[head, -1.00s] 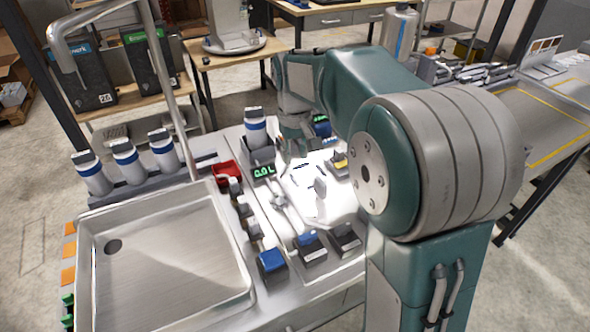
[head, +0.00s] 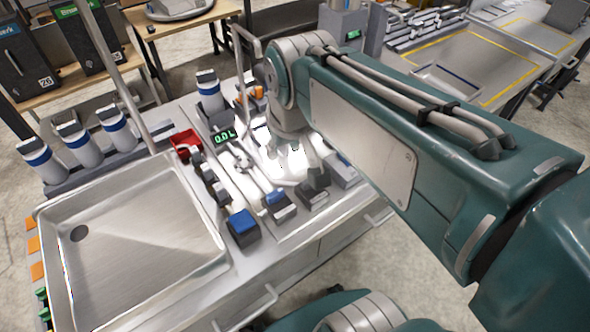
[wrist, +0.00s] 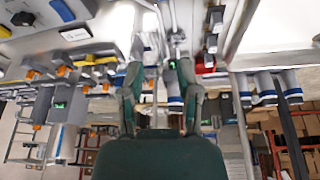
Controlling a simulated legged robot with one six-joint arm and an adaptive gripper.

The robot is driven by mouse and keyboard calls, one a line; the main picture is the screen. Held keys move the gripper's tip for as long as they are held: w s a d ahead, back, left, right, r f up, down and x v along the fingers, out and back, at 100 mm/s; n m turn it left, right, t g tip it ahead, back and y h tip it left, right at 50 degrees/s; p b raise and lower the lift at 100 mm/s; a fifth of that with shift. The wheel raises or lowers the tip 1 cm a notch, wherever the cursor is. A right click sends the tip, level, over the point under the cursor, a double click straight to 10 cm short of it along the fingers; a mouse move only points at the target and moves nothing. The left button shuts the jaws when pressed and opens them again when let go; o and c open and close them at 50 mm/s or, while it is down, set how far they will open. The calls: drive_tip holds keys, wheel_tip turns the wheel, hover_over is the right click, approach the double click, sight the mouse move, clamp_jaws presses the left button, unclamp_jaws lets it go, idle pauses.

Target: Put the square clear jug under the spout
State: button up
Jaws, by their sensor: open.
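A thin grey bent pipe (head: 240,62), which looks like the spout, rises behind a green 0.0 L display (head: 224,136). My gripper (head: 300,165) is over the counter, right of the display, partly lost in the glare. In the wrist view my gripper (wrist: 159,78) has its two fingers spread, with no jug visible between them.
A steel sink tray (head: 140,240) fills the left of the counter. White-blue bottles (head: 80,145) stand behind it. A red bin (head: 186,143), a blue-topped block (head: 242,226) and several small dispensers line the middle. Floor is clear in front.

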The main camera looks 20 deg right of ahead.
drive_tip(key=s+f+t, duration=0.1)
drive_tip(key=s+f, duration=0.1)
drive_tip(key=s, duration=0.4)
drive_tip(key=shift+s+f+m+t, duration=0.3)
drive_tip(key=shift+s+f, duration=0.05)
drive_tip(key=shift+s, duration=0.05)
idle(1.9)
